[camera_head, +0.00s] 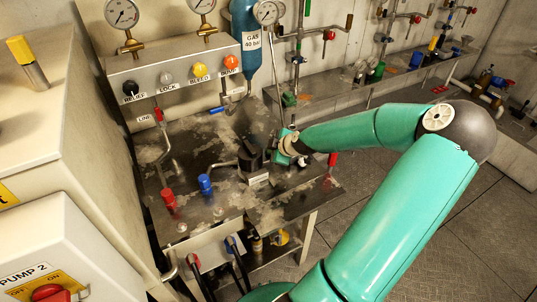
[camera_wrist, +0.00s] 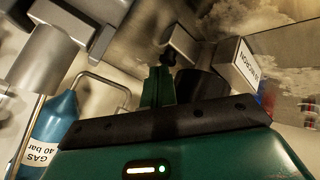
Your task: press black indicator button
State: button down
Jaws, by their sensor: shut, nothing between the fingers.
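My gripper (camera_head: 279,147) is at the end of the teal arm, low over the metal bench, beside a black fitting (camera_head: 250,156) with a white label at its front. In the wrist view my gripper (camera_wrist: 158,82) is shut and empty. Its fingers point at a small black knob-like part (camera_wrist: 169,56), which may be the black indicator button; I cannot tell whether they touch it. The button is not clearly visible in the head view.
A panel (camera_head: 180,70) carries black, grey, yellow and orange knobs, with gauges above. A blue gas bottle (camera_head: 247,35) hangs behind. Red (camera_head: 169,200) and blue (camera_head: 205,185) valve handles stand left of the fitting. Bent pipes rise from the bench. Floor right of the bench is clear.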

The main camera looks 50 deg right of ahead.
jog(key=shift+r, duration=0.85)
jog(key=shift+r, duration=0.1)
notch_tip(320, 180, up, 5)
jog(key=shift+f, duration=0.1)
dwell(0.4)
dwell(0.9)
